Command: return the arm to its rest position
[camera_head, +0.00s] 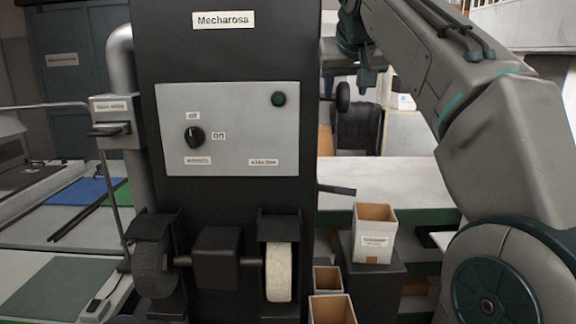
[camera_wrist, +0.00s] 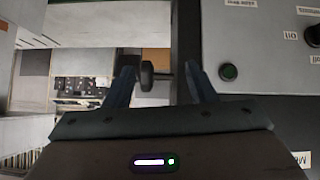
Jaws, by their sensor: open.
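My arm (camera_head: 455,60) reaches from the lower right up to the top middle in the head view. My gripper (camera_head: 366,80) shows small there, just right of the black machine's upper part. In the wrist view my gripper (camera_wrist: 162,82) has its two blue-grey fingers apart, with nothing held. A dark round knob or disc (camera_wrist: 147,75) shows between the fingers, seemingly beyond them; I cannot tell how far. In the head view the disc (camera_head: 343,97) is at the machine's right side, just left of and below my gripper.
The black "Mecharosa" machine (camera_head: 225,60) fills the middle, with a grey switch panel (camera_head: 235,150), a rotary knob (camera_head: 194,137) and a pale wheel (camera_head: 279,272) below. A cardboard box (camera_head: 375,240) on a dark stand is right of it. A pale tabletop (camera_head: 400,180) lies behind.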

